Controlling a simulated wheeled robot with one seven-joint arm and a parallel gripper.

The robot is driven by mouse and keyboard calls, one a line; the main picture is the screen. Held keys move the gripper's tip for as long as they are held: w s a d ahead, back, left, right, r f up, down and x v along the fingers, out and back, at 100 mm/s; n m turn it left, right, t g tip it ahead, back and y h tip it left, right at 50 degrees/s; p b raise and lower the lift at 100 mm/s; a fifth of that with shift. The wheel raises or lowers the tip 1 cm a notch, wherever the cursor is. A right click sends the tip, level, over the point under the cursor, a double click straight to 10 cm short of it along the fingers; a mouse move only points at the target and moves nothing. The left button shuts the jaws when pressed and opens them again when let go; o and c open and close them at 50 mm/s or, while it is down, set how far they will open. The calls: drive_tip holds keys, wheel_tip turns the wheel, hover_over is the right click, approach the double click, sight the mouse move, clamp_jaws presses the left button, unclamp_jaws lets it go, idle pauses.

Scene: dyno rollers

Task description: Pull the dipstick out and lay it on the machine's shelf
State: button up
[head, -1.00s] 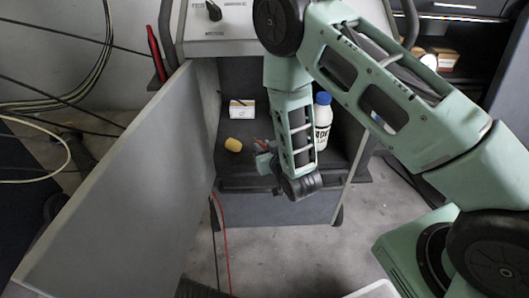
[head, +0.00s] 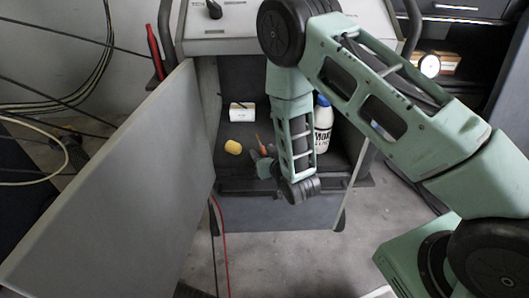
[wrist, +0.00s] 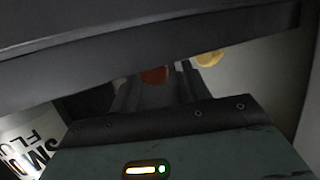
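My gripper (head: 262,163) points into the machine's open bay, low over the dark shelf (head: 232,165). An orange-red handle-like piece (head: 262,144) stands just beyond the fingers; it may be the dipstick's grip, but I cannot tell for sure. In the wrist view, a red-brown piece (wrist: 153,75) shows between the two dark fingers (wrist: 160,92), which look apart. A dark slab across the wrist view hides much of the scene. I cannot tell whether the fingers touch the piece. The dipstick's shaft is not visible.
On the shelf stand a white box (head: 241,113), a yellow rounded object (head: 233,147) and a white smoke-fluid bottle (head: 323,128) with a blue cap, right of my forearm. A grey panel (head: 110,185) stands open at the left. A red and a black cable hang below the shelf.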

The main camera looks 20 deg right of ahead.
drive_tip(key=p+v, duration=0.7)
drive_tip(key=v, duration=1)
drive_tip(key=shift+s, duration=0.2)
drive_tip(key=shift+r, duration=0.1)
drive_tip(key=shift+w, duration=0.1)
